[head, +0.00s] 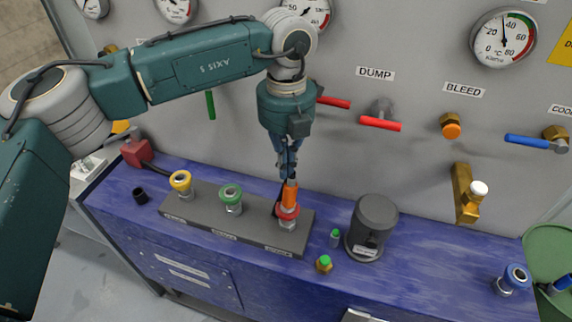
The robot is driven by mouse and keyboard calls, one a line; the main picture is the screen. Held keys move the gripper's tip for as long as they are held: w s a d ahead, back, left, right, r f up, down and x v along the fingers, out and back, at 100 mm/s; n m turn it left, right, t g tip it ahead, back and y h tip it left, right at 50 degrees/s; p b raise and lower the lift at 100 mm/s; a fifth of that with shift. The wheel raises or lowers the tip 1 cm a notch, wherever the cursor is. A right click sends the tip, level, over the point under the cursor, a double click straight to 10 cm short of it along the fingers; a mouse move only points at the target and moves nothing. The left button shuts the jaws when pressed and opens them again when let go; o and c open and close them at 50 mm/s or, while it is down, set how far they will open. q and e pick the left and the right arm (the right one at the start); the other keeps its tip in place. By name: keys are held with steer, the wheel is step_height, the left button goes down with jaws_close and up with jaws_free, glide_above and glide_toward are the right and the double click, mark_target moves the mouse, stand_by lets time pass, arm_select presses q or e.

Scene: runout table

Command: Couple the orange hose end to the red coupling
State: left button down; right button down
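The red coupling (288,211) stands at the right end of a dark grey block on the blue table. The orange hose end (290,193) is upright directly above it, its lower end at the red ring. I cannot tell from here whether it is seated or only touching. My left gripper (288,176) points down and is shut on the top of the orange hose end. A short dark piece of hose shows just left of it. My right gripper is not in view.
Yellow (180,181) and green (231,196) couplings share the grey block (255,238). A grey cylinder (373,228) and small green-topped fittings (324,263) stand to the right. Behind is a panel with gauges, red handles (380,124) and a brass valve (465,192). The table's right middle is clear.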

arm_select(q)
steer(key=shift+w+r, duration=0.1)
steer(key=shift+r, duration=1.25)
step_height(320, 180, up, 11)
steer(key=shift+r, duration=0.1)
